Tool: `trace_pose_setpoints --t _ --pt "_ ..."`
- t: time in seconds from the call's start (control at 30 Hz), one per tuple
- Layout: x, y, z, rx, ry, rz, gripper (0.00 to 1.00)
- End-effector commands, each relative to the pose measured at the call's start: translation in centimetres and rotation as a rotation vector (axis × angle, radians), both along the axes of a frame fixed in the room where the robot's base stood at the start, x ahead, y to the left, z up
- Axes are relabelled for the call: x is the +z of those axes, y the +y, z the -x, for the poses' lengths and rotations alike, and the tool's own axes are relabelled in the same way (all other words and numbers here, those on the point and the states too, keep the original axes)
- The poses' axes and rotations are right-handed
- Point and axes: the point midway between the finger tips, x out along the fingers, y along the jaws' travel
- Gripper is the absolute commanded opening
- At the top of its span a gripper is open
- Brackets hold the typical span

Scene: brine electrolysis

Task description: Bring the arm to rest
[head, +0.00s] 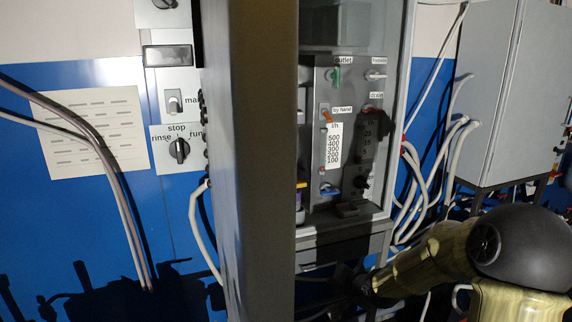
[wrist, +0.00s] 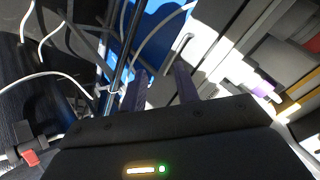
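My arm reaches in from the lower right of the head view, with its brass-coloured links and dark round joint. My gripper (wrist: 161,78) shows in the wrist view with its two dark fingers apart. Nothing shows held between them; a pale surface and a bent grey rod lie beyond the gap. In the head view the dark end of my arm is low in front of the open cabinet (head: 411,60), mostly lost in shadow. I cannot tell from these frames how far the fingers are from the surfaces behind them.
The cabinet holds a flow scale panel (head: 334,146). A grey box (head: 505,90) stands at right. Loose hoses (head: 455,135) hang between them. A dark post blocks the middle.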

Motion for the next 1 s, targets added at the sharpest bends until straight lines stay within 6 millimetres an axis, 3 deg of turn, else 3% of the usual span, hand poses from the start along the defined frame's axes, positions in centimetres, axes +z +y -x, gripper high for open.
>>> trace_pose_setpoints --t 0.2,0.4,0.5,0.67,1.0 --pt "-1.3 0.0 9.0 0.174 0.212 0.332 0.31" --pt "-1.0 -0.4 17.9 0.346 0.389 0.494 0.31" --pt "-0.9 -0.3 21.4 0.421 0.449 0.519 0.31" --pt "-0.9 -0.3 23.7 0.478 0.489 0.524 0.31" --pt "-0.9 -0.3 23.7 0.479 0.49 0.524 0.31"
